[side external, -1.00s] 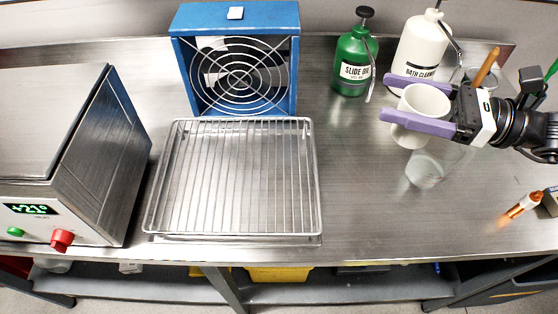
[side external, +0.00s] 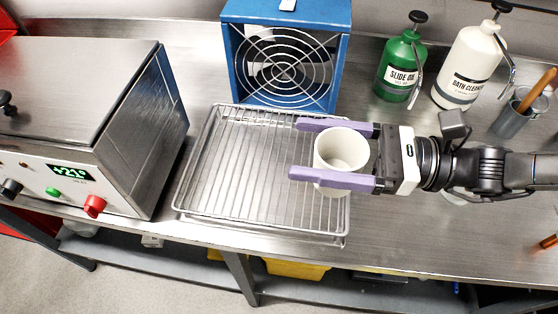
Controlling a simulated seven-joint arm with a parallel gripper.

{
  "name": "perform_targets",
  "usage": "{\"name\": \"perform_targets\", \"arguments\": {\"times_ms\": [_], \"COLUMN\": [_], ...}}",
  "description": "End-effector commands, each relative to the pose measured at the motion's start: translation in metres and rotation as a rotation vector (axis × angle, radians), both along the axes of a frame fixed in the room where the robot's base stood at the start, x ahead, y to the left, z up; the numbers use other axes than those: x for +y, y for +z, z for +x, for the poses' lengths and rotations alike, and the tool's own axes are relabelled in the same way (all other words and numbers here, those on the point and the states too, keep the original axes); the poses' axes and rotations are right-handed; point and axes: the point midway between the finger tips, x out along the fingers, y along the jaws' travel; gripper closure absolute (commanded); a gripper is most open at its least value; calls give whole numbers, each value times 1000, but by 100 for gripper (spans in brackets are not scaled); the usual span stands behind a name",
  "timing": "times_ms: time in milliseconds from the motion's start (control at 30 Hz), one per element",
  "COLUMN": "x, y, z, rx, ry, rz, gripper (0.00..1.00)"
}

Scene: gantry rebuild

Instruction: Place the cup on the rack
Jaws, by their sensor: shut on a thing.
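A white cup (side external: 340,152) is upright between the two purple fingers of my gripper (side external: 318,150). My gripper is shut on it and reaches in from the right. The wire rack (side external: 235,165) lies on the steel bench in the middle of the picture. The cup and the fingers are over the right part of the rack and hide some of its wires. Whether the cup's base touches the wires I cannot tell from this angle.
A blue fan (side external: 287,55) stands just behind the rack. A grey heating box with a display (side external: 75,125) stands to the left. A green bottle (side external: 400,65), a white bottle (side external: 470,65) and a metal beaker (side external: 513,115) stand at the back right. The rack's left part is empty.

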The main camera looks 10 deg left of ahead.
Motion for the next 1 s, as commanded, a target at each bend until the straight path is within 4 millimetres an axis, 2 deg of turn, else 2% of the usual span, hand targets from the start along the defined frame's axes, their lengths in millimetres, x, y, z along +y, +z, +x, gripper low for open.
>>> {"name": "perform_targets", "arguments": {"times_ms": [33,200,400,633,867,1000], "x": [10,30,44,51,51,51], "y": [-6,-35,-54,-64,-92,-94], "z": [5,18,27,31,31,31], "rx": [1,2,0,1,1,-1], "ry": [1,1,0,0,0,-1], "rz": [0,0,2,2,1,3], "gripper": [78,78,78,78,78,78]}}
